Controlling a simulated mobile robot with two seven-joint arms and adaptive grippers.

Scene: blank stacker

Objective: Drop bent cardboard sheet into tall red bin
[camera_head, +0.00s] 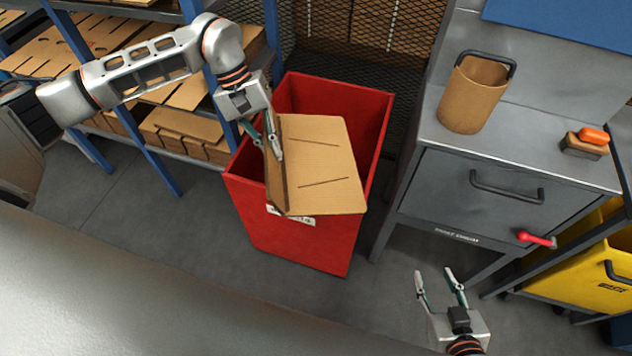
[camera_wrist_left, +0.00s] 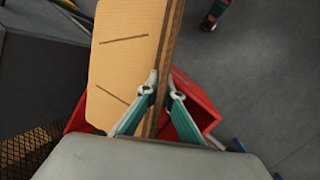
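The bent cardboard sheet (camera_head: 322,165) is tan, with two dark slits and a folded edge. My left gripper (camera_head: 272,150) is shut on its folded edge, which also shows between the fingers in the left wrist view (camera_wrist_left: 158,90). The sheet is over the mouth of the tall red bin (camera_head: 300,238) and hides part of its opening and its label. In the left wrist view, red bin walls (camera_wrist_left: 195,100) show behind the sheet. My right gripper (camera_head: 440,284) is open and empty at the lower right, above the floor.
A grey metal bench (camera_head: 470,190) with a drawer stands right of the bin. A blue-framed shelf (camera_head: 150,150) with flat cardboard is at left. A yellow bin (camera_head: 590,265) is at far right.

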